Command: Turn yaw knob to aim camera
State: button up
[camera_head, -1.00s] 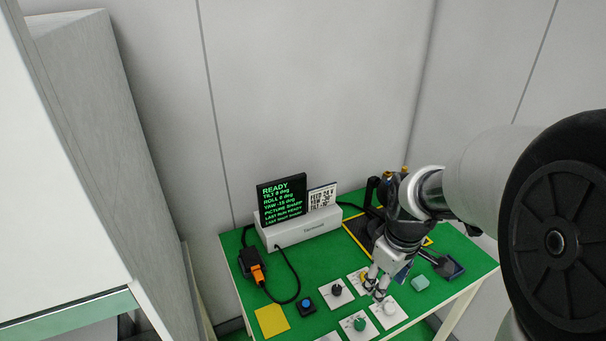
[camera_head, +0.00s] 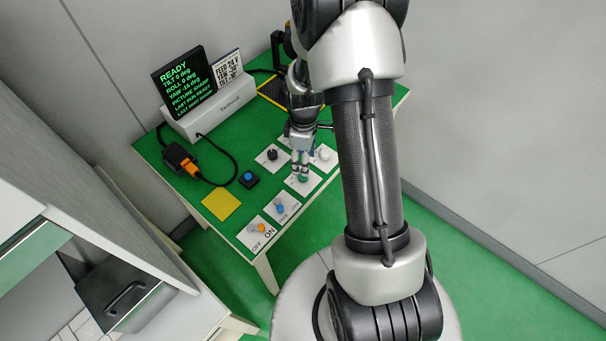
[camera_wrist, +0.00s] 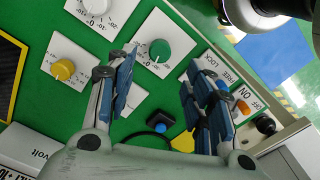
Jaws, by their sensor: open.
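Several dial knobs on white plates stand on the green table (camera_head: 205,178). The green knob (camera_wrist: 160,49) is in the upper middle of the wrist view, beyond my fingertips. The white knob (camera_wrist: 96,5) is at its top edge and the yellow knob (camera_wrist: 63,69) at left. The black knob (camera_head: 272,154) shows in the head view. I cannot read which is the yaw knob. My gripper (camera_wrist: 157,70) is open and empty; in the head view my gripper (camera_head: 300,172) points down over the green knob (camera_head: 303,178), partly covering it. Contact is unclear.
The display (camera_head: 185,80) reads READY, tilt 0, roll 0, yaw -15 deg, picture sharp. A card (camera_head: 227,67) stands beside it. A blue button (camera_head: 249,179), yellow pad (camera_head: 221,204), blue lever (camera_head: 280,208) and orange ON/OFF switch (camera_head: 258,227) lie near my gripper.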

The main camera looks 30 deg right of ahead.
aim_at(303, 177)
notch_tip(303, 177, down, 8)
jog(key=shift+r+b, duration=0.15)
jog(key=shift+b, duration=0.75)
jog(key=shift+c, duration=0.3)
jog(key=c, duration=1)
